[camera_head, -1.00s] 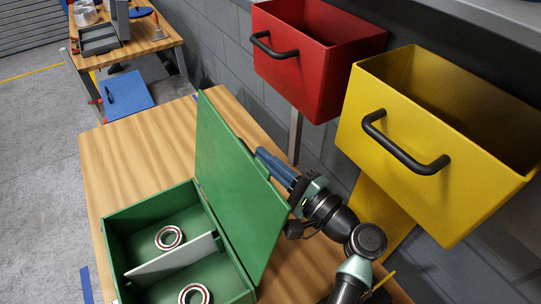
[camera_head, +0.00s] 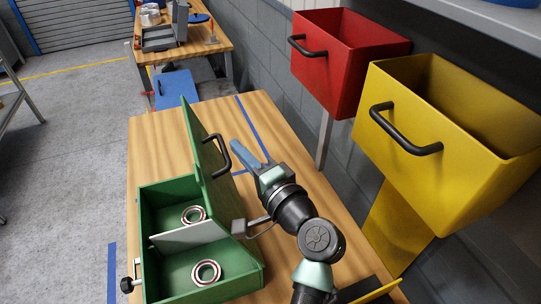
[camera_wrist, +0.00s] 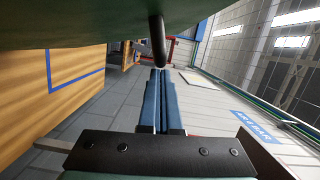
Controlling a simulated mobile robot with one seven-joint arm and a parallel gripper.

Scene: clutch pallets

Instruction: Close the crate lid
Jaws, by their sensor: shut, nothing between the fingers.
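The green crate (camera_head: 150,215) stands open on the wooden table, with two ring-shaped bearings (camera_head: 193,215) (camera_head: 206,272) either side of a pale divider (camera_head: 190,236). Its green lid (camera_head: 195,140) stands raised on the hinge at the right side, near upright, with its outer face toward my gripper. A black handle (camera_head: 217,151) is on that face. My gripper (camera_head: 236,146) is shut and empty, just right of the lid. In the wrist view, the lid's green face (camera_wrist: 80,25) spans the top and the handle (camera_wrist: 157,40) is just beyond my blue fingertips (camera_wrist: 160,72). I cannot tell whether they touch.
A red bin (camera_head: 345,65) and a yellow bin (camera_head: 440,150) hang at the right beyond the table. A black-knobbed latch (camera_head: 127,285) is on the crate's left side. The tabletop (camera_head: 160,140) behind the crate is clear. Another table (camera_head: 205,45) stands farther back.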

